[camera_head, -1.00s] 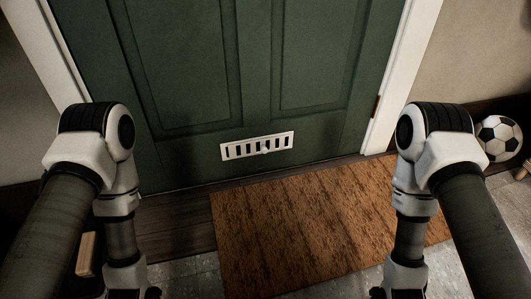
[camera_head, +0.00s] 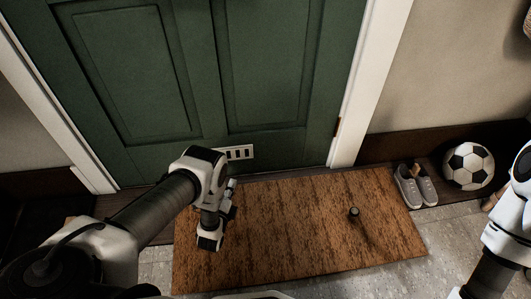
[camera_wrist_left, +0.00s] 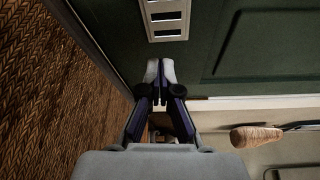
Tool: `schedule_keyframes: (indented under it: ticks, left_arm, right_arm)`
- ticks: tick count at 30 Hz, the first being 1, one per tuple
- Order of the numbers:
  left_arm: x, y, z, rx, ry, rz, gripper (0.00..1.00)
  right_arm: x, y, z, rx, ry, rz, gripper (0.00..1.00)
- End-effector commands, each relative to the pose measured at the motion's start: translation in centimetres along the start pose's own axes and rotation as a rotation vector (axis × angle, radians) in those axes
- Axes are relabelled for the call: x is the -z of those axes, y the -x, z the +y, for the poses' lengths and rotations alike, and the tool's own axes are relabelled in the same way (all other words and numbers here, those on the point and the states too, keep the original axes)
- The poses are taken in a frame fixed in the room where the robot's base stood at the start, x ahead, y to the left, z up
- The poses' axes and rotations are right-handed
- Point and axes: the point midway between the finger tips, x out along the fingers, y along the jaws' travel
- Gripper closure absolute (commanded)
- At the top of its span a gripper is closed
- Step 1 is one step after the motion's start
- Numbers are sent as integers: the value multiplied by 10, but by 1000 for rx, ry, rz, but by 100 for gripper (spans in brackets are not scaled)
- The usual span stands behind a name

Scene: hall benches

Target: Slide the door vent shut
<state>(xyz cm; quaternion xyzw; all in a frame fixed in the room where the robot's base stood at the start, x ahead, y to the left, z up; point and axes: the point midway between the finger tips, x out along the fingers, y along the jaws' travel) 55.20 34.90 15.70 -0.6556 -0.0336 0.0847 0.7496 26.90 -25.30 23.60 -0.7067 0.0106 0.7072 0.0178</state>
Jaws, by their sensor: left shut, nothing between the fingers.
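The door vent (camera_head: 238,152) is a white slotted plate low on the green door (camera_head: 263,70). My left arm hides its left part in the head view. The slots that show are dark; its sliding knob cannot be made out. The vent also shows at the top of the left wrist view (camera_wrist_left: 168,38). My left gripper (camera_wrist_left: 160,68) is shut and empty, its fingertips close to the vent's end in that view; I cannot tell whether they touch the door. My right arm is at the right edge of the head view, its gripper out of frame.
A brown doormat (camera_head: 300,225) lies before the door, with a small dark peg-like object (camera_head: 354,212) on it. Grey shoes (camera_head: 415,186) and a soccer ball (camera_head: 468,166) stand at the right by the wall. A white door frame (camera_head: 368,80) edges the door.

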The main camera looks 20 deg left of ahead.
Motion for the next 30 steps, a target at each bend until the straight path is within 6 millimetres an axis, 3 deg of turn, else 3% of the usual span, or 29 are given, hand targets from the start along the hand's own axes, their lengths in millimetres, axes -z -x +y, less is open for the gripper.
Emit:
schedule_keyframes:
  ticks: [13, 17, 27, 30]
  left_arm:
    - [0, -9, 2, 12, -13, -2, 100]
    - [0, -30, 4, 12, -12, -2, 100]
    - [0, -104, 4, 13, -12, -2, 100]
    - [-20, -95, 2, 7, -12, -5, 100]
  right_arm:
    - [0, -7, 0, 0, 1, -1, 60]
    - [0, -20, 0, 0, 1, -1, 60]
    - [2, -61, 1, -1, -7, 5, 60]
    - [2, -63, 1, -1, -9, 6, 60]
